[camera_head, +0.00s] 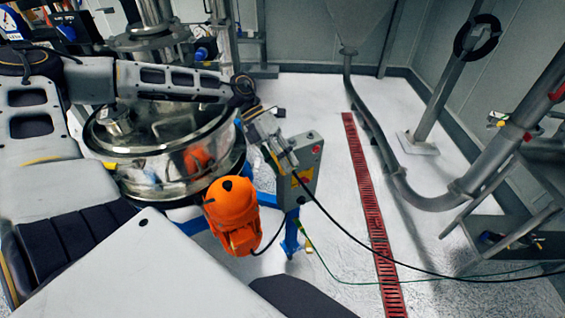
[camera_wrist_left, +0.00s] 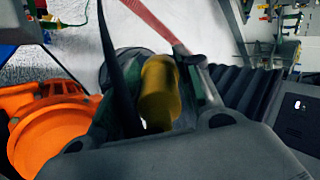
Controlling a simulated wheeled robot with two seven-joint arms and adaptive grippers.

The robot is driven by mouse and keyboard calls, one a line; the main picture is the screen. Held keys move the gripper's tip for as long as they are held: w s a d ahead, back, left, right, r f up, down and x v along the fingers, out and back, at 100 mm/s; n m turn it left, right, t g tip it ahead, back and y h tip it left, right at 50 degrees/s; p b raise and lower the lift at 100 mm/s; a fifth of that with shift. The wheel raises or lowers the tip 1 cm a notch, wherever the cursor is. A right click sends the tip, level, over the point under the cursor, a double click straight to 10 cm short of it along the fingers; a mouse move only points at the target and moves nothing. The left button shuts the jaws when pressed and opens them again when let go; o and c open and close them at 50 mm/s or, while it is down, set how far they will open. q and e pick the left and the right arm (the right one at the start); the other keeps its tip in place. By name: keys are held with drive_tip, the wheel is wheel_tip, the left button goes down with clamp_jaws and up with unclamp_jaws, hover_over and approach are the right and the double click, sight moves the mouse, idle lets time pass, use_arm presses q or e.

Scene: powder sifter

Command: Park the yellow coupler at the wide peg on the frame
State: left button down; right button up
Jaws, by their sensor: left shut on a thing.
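The yellow coupler (camera_wrist_left: 160,92) shows in the left wrist view, a short cylinder between the dark fingers of my left gripper (camera_wrist_left: 155,85). The gripper is shut on it. In the head view, my left gripper (camera_head: 279,146) is right of the steel sifter drum (camera_head: 150,150), by the upper left of the grey control box (camera_head: 304,172). The coupler cannot be made out clearly there. The blue frame (camera_head: 290,236) shows below the box. The wide peg cannot be told apart in either view. My right gripper is not in view.
An orange motor (camera_head: 232,212) hangs in front of the drum; its orange housing shows in the left wrist view (camera_wrist_left: 48,125). A black cable (camera_head: 400,262) runs right across the floor. A red drain grate (camera_head: 368,200) and steel pipes (camera_head: 436,201) lie right. White floor between is open.

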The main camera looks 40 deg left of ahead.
use_arm(q)
drive_tip(key=shift+w+a+r+m+g+y, duration=0.15)
drive_tip(key=shift+m+g+y, duration=0.15)
drive_tip(key=shift+m+y, duration=0.15)
drive_tip(key=shift+r+m+g+y, duration=0.25)
drive_tip(key=shift+m+g+y, duration=0.05)
drive_tip(key=shift+m+y, duration=0.25)
drive_tip(key=shift+w, duration=0.1)
drive_tip(key=shift+a+r+m+y, duration=0.1)
drive_tip(key=shift+r+m+y, duration=0.05)
drive_tip(key=shift+m+y, duration=0.2)
drive_tip(key=shift+w+r+m+y, duration=0.15)
drive_tip(key=shift+r+m+y, duration=0.05)
drive_tip(key=shift+m+y, duration=0.25)
drive_tip(key=shift+r, duration=0.15)
drive_tip(key=shift+w+r+m+y, duration=0.1)
drive_tip(key=shift+r+m+y, duration=0.05)
drive_tip(key=shift+m+y, duration=0.3)
drive_tip(key=shift+w+d+r+m+t+y, duration=0.25)
drive_tip(key=shift+r+m+y, duration=0.35)
drive_tip(key=shift+m, duration=0.3)
drive_tip(key=shift+w+d+r+m+t+y, duration=0.15)
drive_tip(key=shift+w+r+m+t+y, duration=0.25)
drive_tip(key=shift+m+y, duration=0.4)
drive_tip(key=shift+w+d+r+m+t+y, duration=0.1)
drive_tip(key=shift+d+r+m+t+y, duration=0.1)
drive_tip(key=shift+r+m+y, duration=0.6)
